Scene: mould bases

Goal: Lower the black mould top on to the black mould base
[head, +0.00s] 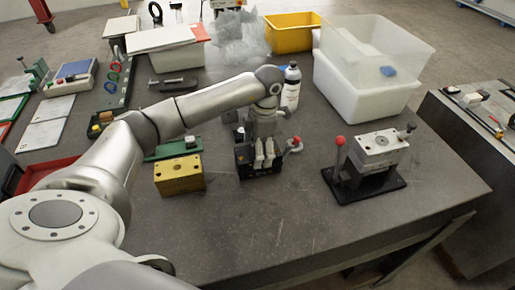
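A small black mould block (245,168) stands on the dark table near the middle of the head view. I cannot tell whether its top and base are separate or stacked. My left gripper (264,158) points down right over this block, its pale fingers against or in front of the black faces. The gap between the fingers and any hold on the black part are too small to make out. The arm and gripper hide the block's upper rear. My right gripper is not in view.
A yellow block (180,176) stands left of the black one. A silver block on a black stand (366,184) with a red-knobbed lever is to the right. A red-knobbed handle (296,143) is close by. A bottle (291,88) and white bin (358,96) stand behind. The front table is clear.

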